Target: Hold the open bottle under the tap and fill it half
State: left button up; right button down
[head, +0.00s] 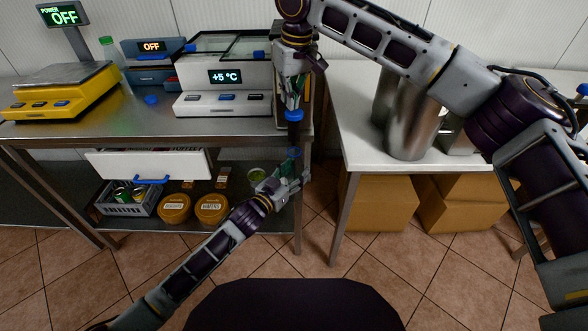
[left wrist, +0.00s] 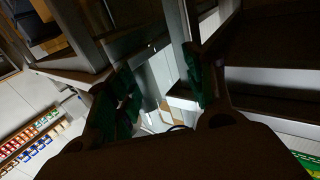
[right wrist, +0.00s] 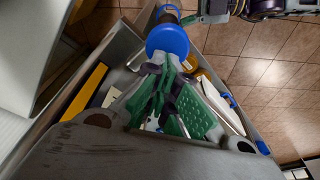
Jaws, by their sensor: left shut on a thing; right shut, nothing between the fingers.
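The tap has a round blue knob (head: 293,116) with a dark pipe (head: 295,135) below it, at the right end of the steel counter. My right gripper (head: 293,103) points down from above, shut and empty, its tips at the knob. The blue knob (right wrist: 167,41) shows close beyond the tips in the right wrist view. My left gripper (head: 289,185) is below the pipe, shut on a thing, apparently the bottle. The bottle is hard to make out, so its mouth, water level and exact line-up with the pipe cannot be told. The left wrist view is dark.
A yellow scale (head: 58,98) and a white device reading +5 °C (head: 224,103) stand on the counter (head: 100,131). Below are an open drawer (head: 150,164), a grey crate (head: 145,206) and two round tubs. Steel containers (head: 416,125) stand on the white table (head: 352,112) at right.

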jog(key=shift+f, duration=0.6)
dwell(1.6)
jog(key=shift+r, duration=0.15)
dwell(2.6)
jog(key=shift+r, duration=2.25)
jog(key=shift+r, duration=2.5)
jog(key=shift+f, duration=0.1)
